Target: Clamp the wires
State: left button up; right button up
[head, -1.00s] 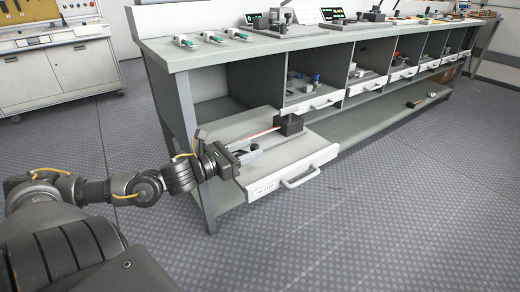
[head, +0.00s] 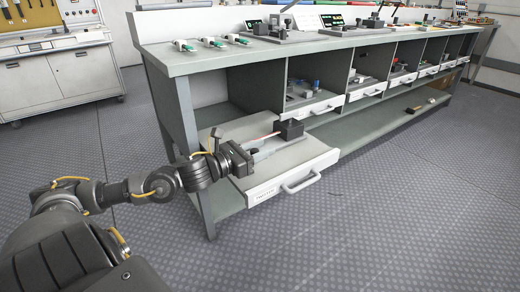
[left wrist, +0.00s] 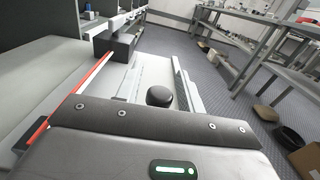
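A thin red wire or rod (head: 262,136) runs to a black block (head: 291,128) on the pulled-out drawer tray. In the left wrist view the red piece (left wrist: 75,92) lies left of the gripper and meets the block (left wrist: 126,45). My left gripper (head: 254,151) is above the drawer, near the block. Its two pale fingers (left wrist: 158,80) look apart, with nothing seen held between them. A round black knob (left wrist: 158,96) shows between them; I cannot tell what it belongs to. My right gripper is not in view.
The open drawer (head: 245,182) has a white front and a grey handle (head: 300,182). The bench top (head: 215,62) above carries several green-and-white devices and displays. Other drawers (head: 318,105) hold small parts. The floor in front is clear.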

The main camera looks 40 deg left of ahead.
pick_arm(q)
grip_shut()
